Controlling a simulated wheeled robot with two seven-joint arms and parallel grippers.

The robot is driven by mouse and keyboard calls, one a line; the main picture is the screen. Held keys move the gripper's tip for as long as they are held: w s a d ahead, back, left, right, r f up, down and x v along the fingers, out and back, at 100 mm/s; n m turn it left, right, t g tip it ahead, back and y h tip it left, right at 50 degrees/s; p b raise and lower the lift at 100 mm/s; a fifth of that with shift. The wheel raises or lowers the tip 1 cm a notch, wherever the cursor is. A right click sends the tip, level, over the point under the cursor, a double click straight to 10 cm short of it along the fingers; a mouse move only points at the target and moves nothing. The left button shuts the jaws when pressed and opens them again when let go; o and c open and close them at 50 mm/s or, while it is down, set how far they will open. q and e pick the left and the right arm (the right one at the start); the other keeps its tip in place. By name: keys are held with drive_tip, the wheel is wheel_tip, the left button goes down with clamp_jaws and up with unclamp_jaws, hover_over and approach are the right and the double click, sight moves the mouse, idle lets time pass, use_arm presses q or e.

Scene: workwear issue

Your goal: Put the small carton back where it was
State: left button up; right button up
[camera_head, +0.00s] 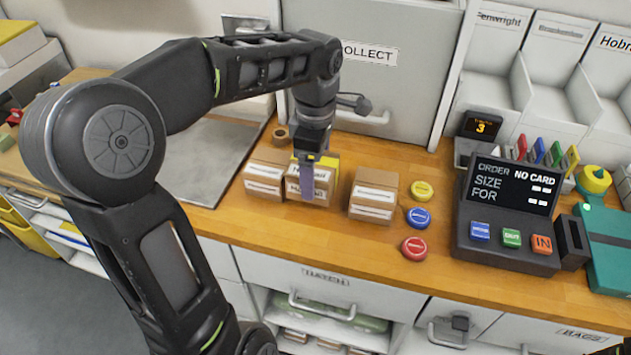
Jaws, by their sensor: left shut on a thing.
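My left gripper (309,190) reaches down from above and is shut on the small carton (321,182), a brown box with a white printed label and a yellow patch at its top. The fingers hide part of the carton's front. The carton is at the wooden counter between two other brown cartons, a left one (264,177) and a right one (373,196). It is close beside the left one, with a gap to the right one. I cannot tell whether its base touches the counter. My right gripper is out of view.
Yellow, blue and red round buttons (418,218) sit right of the cartons. A dark order terminal (507,212) stands further right. A roll of tape (281,137) lies behind the left carton. A grey "COLLECT" hatch (400,95) rises behind. The counter's front strip (300,240) is clear.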

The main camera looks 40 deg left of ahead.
use_arm(q)
drive_tip(key=shift+f, duration=1.85)
drive_tip(key=shift+f, duration=0.2)
drive_tip(key=o, duration=1.7)
drive_tip(key=shift+r, duration=0.1)
